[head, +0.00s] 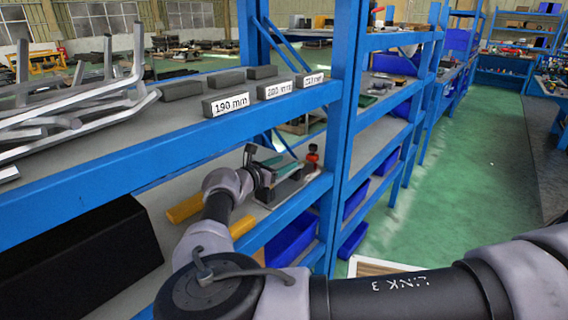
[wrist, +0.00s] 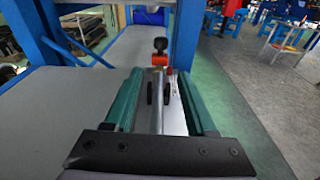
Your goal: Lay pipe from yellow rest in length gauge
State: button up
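My gripper (wrist: 160,88) has two green fingers standing well apart. In the head view it (head: 277,172) is over the lower shelf. A silver metal piece (wrist: 174,112) with a lengthwise edge lies between and beyond the fingers; I cannot tell whether it is only the length gauge or also a pipe. Two small dark upright ovals show beside it. A red-orange clamp with a black knob (wrist: 160,58) stands at its far end, also seen in the head view (head: 313,155). The yellow rest (head: 184,209) is on the lower shelf, left of my gripper, with a second yellow block (head: 242,227); no pipe shows on them.
The upper shelf (head: 120,142) holds loose grey pipes (head: 85,95) and dark blocks labelled 190 mm (head: 226,104), 200 mm (head: 274,90) and 210 mm. A blue upright (head: 346,120) stands just beyond the gauge. A black box (head: 80,255) is at lower left. The green floor at right is open.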

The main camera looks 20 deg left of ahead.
aim_at(284, 176)
jog(key=f, duration=0.4)
jog(key=shift+s+d, duration=0.15)
jog(key=shift+s, duration=0.1)
jog(key=s+a+r, duration=0.1)
jog(key=s, duration=0.2)
jog(key=s+a+r, duration=0.1)
jog(key=s+r, duration=0.1)
jog(key=s, duration=0.1)
jog(key=s+a+r, duration=0.1)
jog(key=s+a, duration=0.1)
jog(key=s, duration=0.1)
jog(key=shift+a+r, duration=0.1)
jog(key=shift+r, duration=0.25)
jog(key=shift+s+a+r, duration=0.1)
jog(key=shift+s+r, duration=0.15)
